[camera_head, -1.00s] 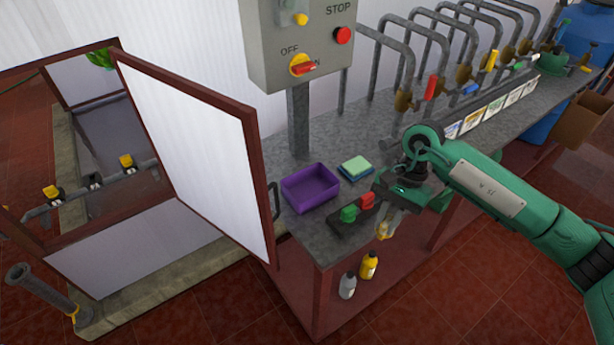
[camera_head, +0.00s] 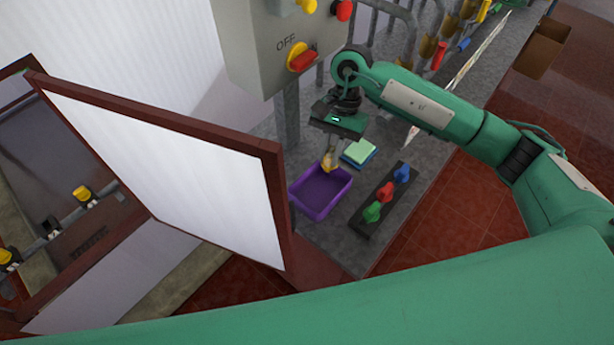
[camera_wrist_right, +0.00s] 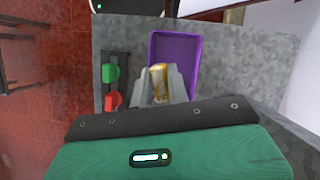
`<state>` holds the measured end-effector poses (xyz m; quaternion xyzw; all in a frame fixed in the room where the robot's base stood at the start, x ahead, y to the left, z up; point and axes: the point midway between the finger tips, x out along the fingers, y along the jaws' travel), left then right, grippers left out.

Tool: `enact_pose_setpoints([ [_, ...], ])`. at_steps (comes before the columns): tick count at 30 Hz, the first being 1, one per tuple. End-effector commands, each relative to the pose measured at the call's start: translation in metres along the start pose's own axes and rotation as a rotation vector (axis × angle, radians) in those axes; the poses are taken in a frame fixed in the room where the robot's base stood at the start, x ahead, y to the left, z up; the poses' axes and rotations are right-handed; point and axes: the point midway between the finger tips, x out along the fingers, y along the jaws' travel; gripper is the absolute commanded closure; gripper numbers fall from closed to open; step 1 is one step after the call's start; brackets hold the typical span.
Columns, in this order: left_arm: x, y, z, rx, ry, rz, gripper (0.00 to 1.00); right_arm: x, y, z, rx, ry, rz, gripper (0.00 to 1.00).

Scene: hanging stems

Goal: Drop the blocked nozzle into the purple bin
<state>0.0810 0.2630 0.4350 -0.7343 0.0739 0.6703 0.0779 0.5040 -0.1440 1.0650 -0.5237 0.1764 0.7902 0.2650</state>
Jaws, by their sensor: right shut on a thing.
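My right gripper (camera_head: 330,160) is shut on a brass-yellow nozzle (camera_wrist_right: 160,82), which points down between the fingers. The nozzle also shows in the head view (camera_head: 329,161), overlapping the far edge of the purple bin (camera_head: 304,212). The bin is an open rectangular tray on the grey bench. In the right wrist view the gripper (camera_wrist_right: 160,85) and nozzle overlap the lower left part of the bin (camera_wrist_right: 186,50), whose visible floor looks bare. The exact height above the bin is hard to tell. My left gripper is not in view.
A green-and-blue sponge-like stack (camera_head: 359,152) lies just right of the bin. A black rack (camera_head: 364,222) with blue, red and green handles lies near the bench edge. A white-panelled door (camera_head: 180,175) stands open left of the bin. A grey switch box (camera_head: 262,55) stands behind.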

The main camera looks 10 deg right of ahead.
Motion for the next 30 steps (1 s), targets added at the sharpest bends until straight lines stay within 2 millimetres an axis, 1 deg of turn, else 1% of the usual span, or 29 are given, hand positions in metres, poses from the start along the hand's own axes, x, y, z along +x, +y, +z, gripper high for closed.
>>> enact_pose_setpoints([
  [5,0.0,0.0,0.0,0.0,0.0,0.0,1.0,0.008,0.0,-0.003,0.001,-0.002,0.001,1.0],
  [18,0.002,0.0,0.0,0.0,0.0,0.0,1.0,0.051,0.0,-0.021,0.001,-0.001,0.0,1.0],
  [22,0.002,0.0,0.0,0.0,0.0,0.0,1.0,0.055,0.0,-0.023,-0.001,0.0,0.0,1.0],
  [28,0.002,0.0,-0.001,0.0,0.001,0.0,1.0,0.055,0.0,-0.023,-0.001,0.0,0.0,1.0],
  [29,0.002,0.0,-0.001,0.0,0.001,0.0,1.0,0.055,0.0,-0.023,-0.001,0.0,0.0,0.78],
  [30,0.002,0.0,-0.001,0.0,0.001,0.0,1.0,0.055,0.0,-0.023,-0.001,0.0,0.0,0.7],
])
